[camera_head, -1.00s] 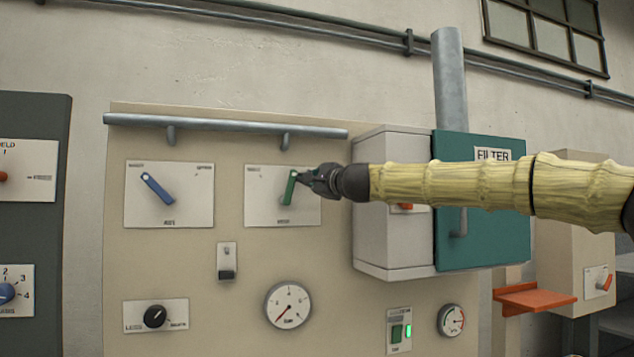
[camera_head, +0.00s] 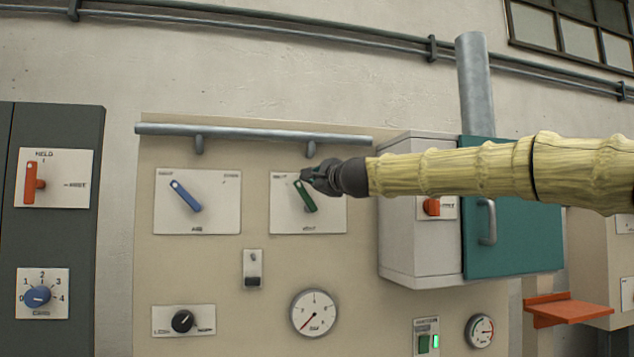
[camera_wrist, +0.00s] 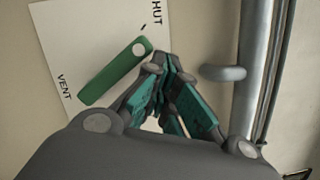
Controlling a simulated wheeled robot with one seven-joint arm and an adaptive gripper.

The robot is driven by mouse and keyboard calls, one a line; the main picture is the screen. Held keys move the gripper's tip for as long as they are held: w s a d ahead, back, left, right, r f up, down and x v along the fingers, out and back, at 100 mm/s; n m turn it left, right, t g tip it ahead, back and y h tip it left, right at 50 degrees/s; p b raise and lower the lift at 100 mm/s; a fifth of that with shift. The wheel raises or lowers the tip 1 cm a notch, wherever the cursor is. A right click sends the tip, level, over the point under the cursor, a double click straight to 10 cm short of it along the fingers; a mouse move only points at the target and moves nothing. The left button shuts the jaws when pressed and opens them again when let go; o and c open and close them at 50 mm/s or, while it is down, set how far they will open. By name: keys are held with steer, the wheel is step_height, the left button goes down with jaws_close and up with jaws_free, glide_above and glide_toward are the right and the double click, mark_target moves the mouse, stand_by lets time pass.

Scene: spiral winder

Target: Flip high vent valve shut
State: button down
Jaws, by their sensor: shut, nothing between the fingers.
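The vent valve's green lever (camera_head: 307,198) is on a white plate (camera_head: 334,216) on the beige panel. It leans to the upper left, its white-dotted end toward the plate's upper-left label. In the wrist view the green lever (camera_wrist: 112,72) has its dotted end near the partly hidden SHUT label and tick mark; VENT is printed at the plate's lower edge. My gripper (camera_head: 306,176) comes from the right and is shut and empty. In the wrist view my gripper's fingertips (camera_wrist: 163,60) are right beside the dotted end; I cannot tell if they touch it.
A blue lever (camera_head: 185,196) on a similar plate is to the left. A grey rail (camera_head: 250,132) runs above both plates and is close to my gripper. A grey box (camera_head: 410,255) and teal filter door (camera_head: 530,240) stand out on the right, under my arm.

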steer(key=shift+s+a+f, duration=0.1)
steer(key=shift+a, duration=0.35)
stand_by(0.5)
steer(key=s+d+r+b, duration=0.1)
steer(key=s+d+r, duration=0.3)
steer(key=s+d, duration=0.2)
steer(key=shift+s+d+r, duration=0.2)
steer(key=shift+s+r, duration=0.05)
steer(key=shift+s, duration=1.05)
